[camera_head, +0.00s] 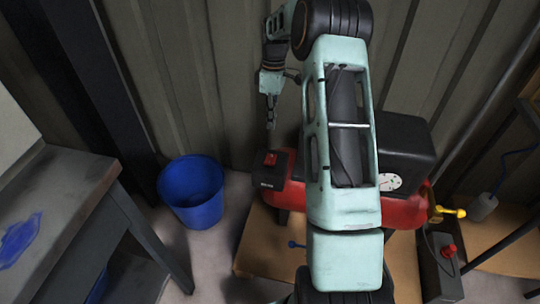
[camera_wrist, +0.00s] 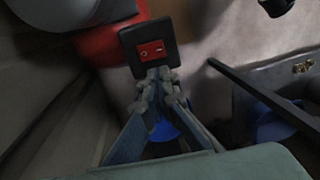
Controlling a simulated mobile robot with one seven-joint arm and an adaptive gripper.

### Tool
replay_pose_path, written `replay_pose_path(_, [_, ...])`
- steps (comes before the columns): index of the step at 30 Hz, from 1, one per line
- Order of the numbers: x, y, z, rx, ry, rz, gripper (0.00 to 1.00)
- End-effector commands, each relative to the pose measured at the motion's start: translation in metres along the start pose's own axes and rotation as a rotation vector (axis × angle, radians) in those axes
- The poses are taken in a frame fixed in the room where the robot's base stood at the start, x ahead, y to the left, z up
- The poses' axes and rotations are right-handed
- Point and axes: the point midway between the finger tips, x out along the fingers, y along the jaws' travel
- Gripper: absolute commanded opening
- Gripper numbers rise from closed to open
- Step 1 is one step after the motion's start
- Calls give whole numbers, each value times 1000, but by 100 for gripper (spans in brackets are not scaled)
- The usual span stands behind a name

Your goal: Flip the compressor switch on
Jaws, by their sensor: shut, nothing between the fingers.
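The compressor has a red tank (camera_head: 408,212), a black motor cover (camera_head: 405,140) and a round white gauge; my arm hides its middle. Its red rocker switch (camera_head: 270,159) sits on a black box at the compressor's left end. In the wrist view the red switch (camera_wrist: 152,51) shows on its black plate, with white marks; which side is pressed I cannot tell. My gripper (camera_head: 270,124) points down above the switch box, shut and empty. In the wrist view its fingertips (camera_wrist: 158,74) overlap the plate's lower edge, just below the switch. Contact is not clear.
A blue bucket (camera_head: 191,192) stands on the floor left of the compressor. A grey workbench (camera_head: 62,190) with a blue cloth is at the left. A corrugated wall rises close behind. A yellow-handled valve (camera_head: 448,212) and a dark box with a red knob (camera_head: 448,251) are at the right.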

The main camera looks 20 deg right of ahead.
Motion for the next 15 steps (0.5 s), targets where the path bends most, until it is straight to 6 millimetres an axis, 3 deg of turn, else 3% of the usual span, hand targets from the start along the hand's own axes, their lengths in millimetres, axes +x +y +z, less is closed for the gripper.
replay_pose_path(9, [2,0,0,1,0,-1,0])
replay_pose_path(15, [28,-1,0,1,-2,-4,0])
